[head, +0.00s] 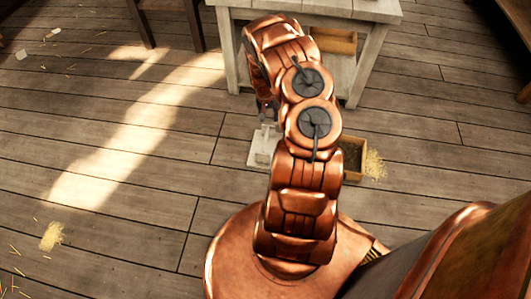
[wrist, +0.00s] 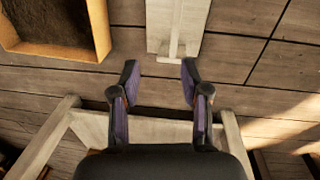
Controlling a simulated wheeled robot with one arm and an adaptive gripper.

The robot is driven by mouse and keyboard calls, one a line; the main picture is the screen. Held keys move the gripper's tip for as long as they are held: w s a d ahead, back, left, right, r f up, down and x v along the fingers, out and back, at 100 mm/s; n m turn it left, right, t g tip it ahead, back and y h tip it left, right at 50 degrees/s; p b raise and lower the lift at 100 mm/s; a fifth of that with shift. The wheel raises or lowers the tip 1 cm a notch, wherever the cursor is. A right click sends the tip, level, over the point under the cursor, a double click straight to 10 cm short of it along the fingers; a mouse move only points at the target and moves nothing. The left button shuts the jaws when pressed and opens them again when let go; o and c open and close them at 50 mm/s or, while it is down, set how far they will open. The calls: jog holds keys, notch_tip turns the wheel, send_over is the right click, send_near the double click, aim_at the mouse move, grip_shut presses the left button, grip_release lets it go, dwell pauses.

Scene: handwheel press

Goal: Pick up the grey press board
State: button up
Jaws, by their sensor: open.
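The grey press board (head: 258,158) lies flat on the floor just left of my arm in the head view. It is a pale slab with a narrow upright handle, and my arm hides part of it. In the wrist view the board (wrist: 196,22) shows at the top, with its handle's crosspiece near its edge. My gripper (wrist: 159,68) is open and empty, with its two dark fingertips just short of the board's near edge in the picture, apart from it. In the head view the gripper is mostly hidden behind my arm.
A wooden box (head: 353,143) stands right of the board, with straw (head: 375,166) beside it; its rim (wrist: 99,28) shows at the wrist view's upper left. A pale wooden table (head: 228,55) stands behind the board. The plank floor at left is mostly clear.

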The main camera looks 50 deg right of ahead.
jog(key=m+b, duration=0.1)
jog(key=b, duration=0.2)
send_over(266, 139)
jog(key=shift+t+y, duration=0.4)
jog(key=f, duration=1.2)
jog(key=shift+s+a, duration=0.1)
jog(key=shift+s, duration=0.2)
notch_tip(266, 139, down, 2)
jog(key=shift+f+b, duration=0.15)
jog(key=shift+b, duration=0.35)
jog(key=shift+w+f+b, duration=0.25)
jog(key=shift+f+b, duration=0.5)
jog(key=shift+f, duration=0.5)
jog(key=shift+w+f+b, duration=0.2)
jog(key=shift+f+b, duration=0.55)
jog(key=shift+f, duration=0.5)
grip_shut()
